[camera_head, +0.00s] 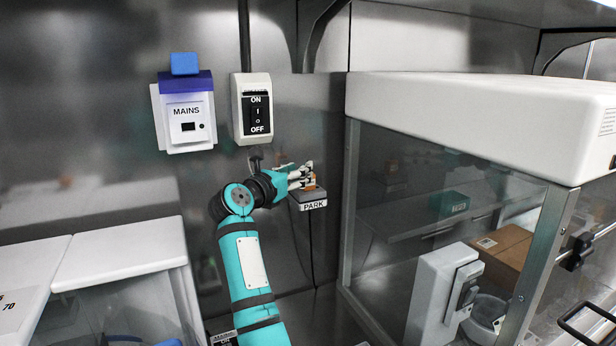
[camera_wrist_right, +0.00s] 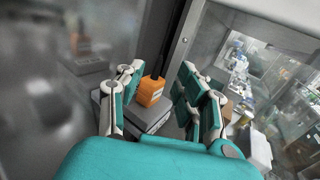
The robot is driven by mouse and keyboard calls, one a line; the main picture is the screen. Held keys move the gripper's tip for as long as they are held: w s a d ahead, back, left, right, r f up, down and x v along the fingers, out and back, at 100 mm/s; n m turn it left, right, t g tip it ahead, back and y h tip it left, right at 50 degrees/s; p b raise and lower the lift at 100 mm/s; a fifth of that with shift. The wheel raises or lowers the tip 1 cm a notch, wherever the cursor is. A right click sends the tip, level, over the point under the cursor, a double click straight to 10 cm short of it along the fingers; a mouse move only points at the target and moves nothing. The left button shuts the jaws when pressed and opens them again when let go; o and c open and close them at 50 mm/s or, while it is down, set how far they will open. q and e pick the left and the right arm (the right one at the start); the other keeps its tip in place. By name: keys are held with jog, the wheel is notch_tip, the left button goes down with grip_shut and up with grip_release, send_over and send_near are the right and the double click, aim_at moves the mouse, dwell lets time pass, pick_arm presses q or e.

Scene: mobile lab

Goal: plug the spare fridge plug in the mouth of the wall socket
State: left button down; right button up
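The orange plug (camera_wrist_right: 151,91) stands on the grey block labelled PARK (camera_head: 314,205), with a dark cable rising from it in the right wrist view. In the head view only a bit of its orange shows by the fingers. My right gripper (camera_head: 304,176) is at the block. In the wrist view its fingers (camera_wrist_right: 160,88) are spread on both sides of the plug, with a visible gap on each side. The wall socket (camera_head: 188,125), a white box labelled MAINS with a purple top and a dark opening, is on the wall to the left. My left gripper is not in view.
An ON/OFF switch box (camera_head: 252,108) hangs beside the socket, above my right forearm. A glass-sided cabinet (camera_head: 470,115) with a white top stands close on the right of the PARK block. A white-topped unit (camera_head: 125,250) is at the lower left. The wall below the socket is clear.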

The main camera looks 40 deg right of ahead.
jog(key=shift+w+d+r+p, duration=0.2)
jog(key=shift+d+p, duration=0.25)
jog(key=shift+d, duration=0.15)
jog(key=p+x, duration=0.2)
jog(key=x, duration=0.1)
jog(key=shift+w+d, duration=0.2)
jog(key=shift+d, duration=0.1)
jog(key=shift+d+f, duration=0.25)
jog(key=shift+d, duration=0.2)
jog(key=shift+a, duration=0.1)
jog(key=shift+w+a, duration=0.1)
jog(key=shift+c, duration=0.3)
jog(key=shift+r, duration=0.1)
jog(key=shift+c, duration=1.1)
grip_shut()
